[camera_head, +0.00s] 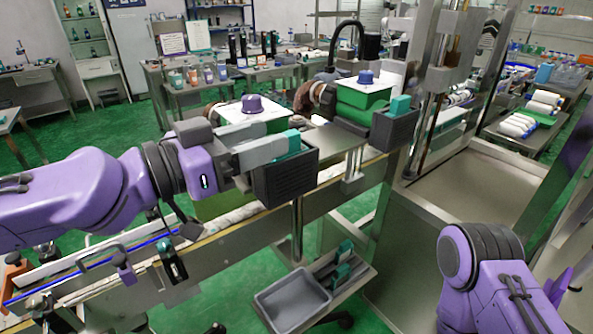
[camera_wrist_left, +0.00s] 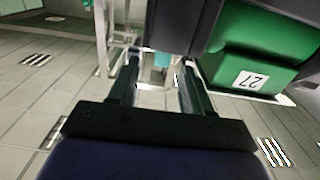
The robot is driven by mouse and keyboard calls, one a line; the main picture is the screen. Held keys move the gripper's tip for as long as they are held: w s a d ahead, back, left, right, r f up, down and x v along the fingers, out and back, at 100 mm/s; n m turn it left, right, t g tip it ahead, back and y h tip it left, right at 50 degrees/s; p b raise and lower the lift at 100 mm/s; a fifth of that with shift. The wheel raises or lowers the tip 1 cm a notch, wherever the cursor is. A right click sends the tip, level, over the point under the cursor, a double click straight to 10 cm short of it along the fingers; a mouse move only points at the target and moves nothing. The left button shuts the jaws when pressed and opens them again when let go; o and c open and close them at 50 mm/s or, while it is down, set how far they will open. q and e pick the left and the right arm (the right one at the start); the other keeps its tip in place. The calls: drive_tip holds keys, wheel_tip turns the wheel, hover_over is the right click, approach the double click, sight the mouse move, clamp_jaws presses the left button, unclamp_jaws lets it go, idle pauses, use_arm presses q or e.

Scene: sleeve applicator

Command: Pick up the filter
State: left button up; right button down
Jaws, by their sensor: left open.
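No thing is clearly marked as the filter. A teal piece (camera_head: 289,142) shows at the top of a black bin (camera_head: 286,180) on the left side of the metal stand. A second teal piece (camera_head: 399,106) sits in another black bin (camera_head: 394,131) to the right. My left gripper (camera_head: 262,150) reaches over the left bin, close to its teal piece; whether they touch is unclear. In the left wrist view its two fingers (camera_wrist_left: 160,88) are apart, with a small teal patch (camera_wrist_left: 162,60) beyond them. My right arm shows at lower right, its gripper out of frame.
Green boxes with white tops (camera_head: 364,96) and purple or blue caps stand behind the bins. A green box labelled 27 (camera_wrist_left: 252,65) is close in the wrist view. A grey tray (camera_head: 292,301) lies below, beside more teal pieces (camera_head: 341,273). A metal post (camera_head: 431,90) rises at right.

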use_arm(q)
drive_tip(key=shift+w+d+f, duration=0.1)
drive_tip(key=shift+w+d, duration=0.05)
drive_tip(key=shift+d, duration=0.45)
drive_tip(key=w+d, duration=0.1)
drive_tip(key=w+d+p, duration=0.1)
drive_tip(key=shift+w+d+f, duration=0.1)
drive_tip(key=shift+w+f, duration=0.2)
drive_tip(key=shift+f, duration=0.05)
drive_tip(key=shift+w+d, duration=0.15)
drive_tip(key=shift+d, duration=0.1)
drive_tip(key=shift+s+r, duration=0.1)
drive_tip(key=shift+s, duration=0.15)
drive_tip(key=shift+a, duration=0.15)
clamp_jaws()
